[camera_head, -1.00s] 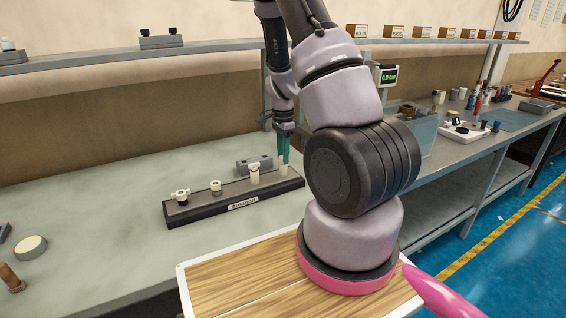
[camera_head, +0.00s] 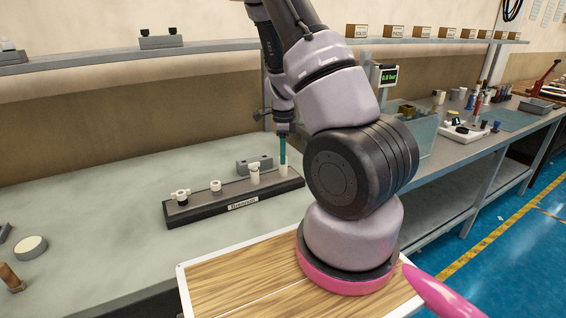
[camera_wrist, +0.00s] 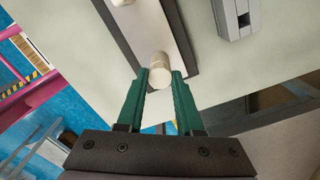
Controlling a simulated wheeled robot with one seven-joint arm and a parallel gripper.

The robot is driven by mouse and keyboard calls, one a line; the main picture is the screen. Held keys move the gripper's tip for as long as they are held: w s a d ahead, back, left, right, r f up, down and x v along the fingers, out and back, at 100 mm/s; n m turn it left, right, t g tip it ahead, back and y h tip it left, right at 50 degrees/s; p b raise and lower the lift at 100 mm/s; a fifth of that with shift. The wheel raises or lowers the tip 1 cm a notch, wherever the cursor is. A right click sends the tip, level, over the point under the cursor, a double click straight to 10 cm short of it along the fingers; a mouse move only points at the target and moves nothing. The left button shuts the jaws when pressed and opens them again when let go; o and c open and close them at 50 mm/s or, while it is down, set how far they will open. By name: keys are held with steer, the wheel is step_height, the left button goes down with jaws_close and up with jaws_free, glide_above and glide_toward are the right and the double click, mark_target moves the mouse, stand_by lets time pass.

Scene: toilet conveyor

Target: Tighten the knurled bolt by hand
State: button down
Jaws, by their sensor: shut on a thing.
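The cream bolt (camera_wrist: 160,66) stands upright at the right end of a dark rectangular base (camera_head: 218,207). In the head view only its lower part (camera_head: 283,171) shows below the fingers. My gripper (camera_wrist: 159,78) points down over it, with its two green fingers on either side of the bolt's head, shut on it. The green fingers also show in the head view (camera_head: 283,153). The bolt's knurling is too small to make out.
Several other pale fittings, one of them (camera_head: 254,174), stand in a row on the base, left of my gripper. A grey block (camera_head: 252,166) lies behind the base. A display (camera_head: 388,76) reads about 0.0 bar. The bench left of the base is mostly clear.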

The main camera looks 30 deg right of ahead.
steer(key=m, duration=0.5)
steer(key=c, duration=0.9)
jaws_free()
steer(key=shift+r, duration=1.45)
steer(key=o, duration=0.6)
steer(key=c, duration=0.5)
